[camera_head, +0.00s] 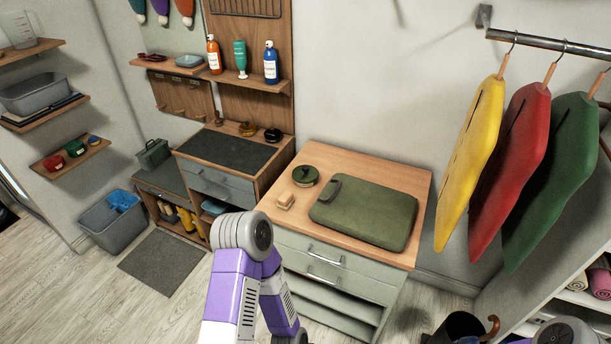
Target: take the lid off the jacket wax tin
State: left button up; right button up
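A round dark-green tin (305,175), probably the jacket wax tin, stands upright at the back left of the light wooden cabinet top. Its top looks covered, and there is a darker shape on it; the detail is too small to read. A small pale block, perhaps a brush (286,200), lies in front of it. Neither of my grippers is in view. A purple and grey link of my arm rises from the bottom of the head view, in front of the cabinet and apart from the tin.
A flat green pad or bag (365,214) fills most of the cabinet top (393,170). A lower workbench (230,150) at left holds small tins. Yellow (468,165), red (510,170) and green (552,180) jackets hang at right. Bottles (240,58) stand on a wall shelf.

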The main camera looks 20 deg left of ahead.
aim_at(304, 174)
jog(key=u, duration=2)
jog(key=i, duration=1)
jog(key=z, duration=1.45)
